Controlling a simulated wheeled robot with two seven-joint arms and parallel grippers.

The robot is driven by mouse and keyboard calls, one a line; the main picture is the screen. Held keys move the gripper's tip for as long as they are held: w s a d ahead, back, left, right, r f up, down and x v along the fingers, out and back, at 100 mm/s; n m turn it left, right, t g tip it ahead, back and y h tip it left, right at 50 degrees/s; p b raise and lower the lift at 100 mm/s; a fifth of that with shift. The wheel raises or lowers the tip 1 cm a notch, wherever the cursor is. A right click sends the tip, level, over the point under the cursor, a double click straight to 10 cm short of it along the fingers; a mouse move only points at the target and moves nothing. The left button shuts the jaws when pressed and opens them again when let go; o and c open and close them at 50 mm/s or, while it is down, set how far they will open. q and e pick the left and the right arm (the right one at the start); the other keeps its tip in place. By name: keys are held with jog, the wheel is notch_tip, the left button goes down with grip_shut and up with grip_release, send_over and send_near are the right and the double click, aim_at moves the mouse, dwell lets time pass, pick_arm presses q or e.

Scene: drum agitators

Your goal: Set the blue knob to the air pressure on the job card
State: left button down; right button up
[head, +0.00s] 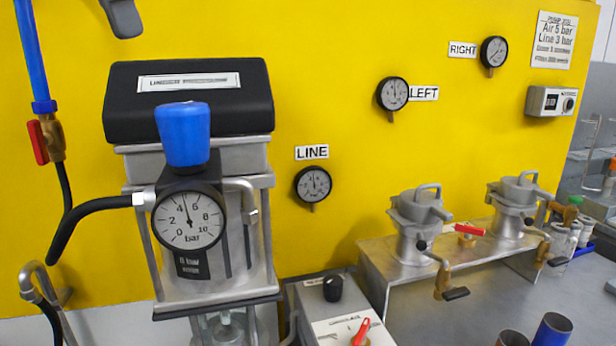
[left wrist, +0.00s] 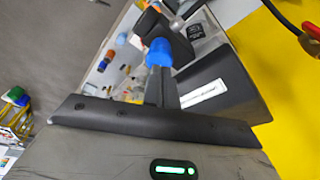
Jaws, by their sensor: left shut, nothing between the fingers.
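The blue knob (head: 183,135) stands upright on the regulator, above a round pressure gauge (head: 188,219) in bar. The gauge needle points a little left of straight up, between 4 and 6. The job card (head: 554,40) at the top right reads Air 5 bar, Line 3 bar. My left gripper (head: 124,28) shows only as a grey tip at the top edge, above and left of the knob and apart from it. In the left wrist view the blue knob (left wrist: 158,53) lies beyond the shut, empty fingers. My right gripper is out of view.
A black-topped housing (head: 190,95) stands behind the knob. A blue pipe with a red valve handle (head: 38,142) and a black hose are at the left. LINE (head: 313,186), LEFT and RIGHT gauges hang on the yellow wall. Two metal pots (head: 418,215) stand on a bench at the right.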

aim_at(185, 134)
pick_arm(q)
notch_tip(185, 134, down, 7)
jog(key=b, duration=0.2)
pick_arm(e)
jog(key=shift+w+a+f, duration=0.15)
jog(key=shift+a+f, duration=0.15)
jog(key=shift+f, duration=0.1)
pick_arm(q)
jog(key=shift+w, duration=0.1)
jog(key=shift+w+d+p, duration=0.15)
jog(key=shift+w+p, duration=0.05)
jog(key=shift+p, duration=0.25)
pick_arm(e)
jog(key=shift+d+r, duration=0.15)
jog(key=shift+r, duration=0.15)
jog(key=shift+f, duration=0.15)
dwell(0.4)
pick_arm(q)
jog(key=shift+p, duration=0.7)
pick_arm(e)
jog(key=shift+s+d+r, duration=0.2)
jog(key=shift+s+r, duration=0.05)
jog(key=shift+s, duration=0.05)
pick_arm(q)
jog(key=shift+w, duration=0.15)
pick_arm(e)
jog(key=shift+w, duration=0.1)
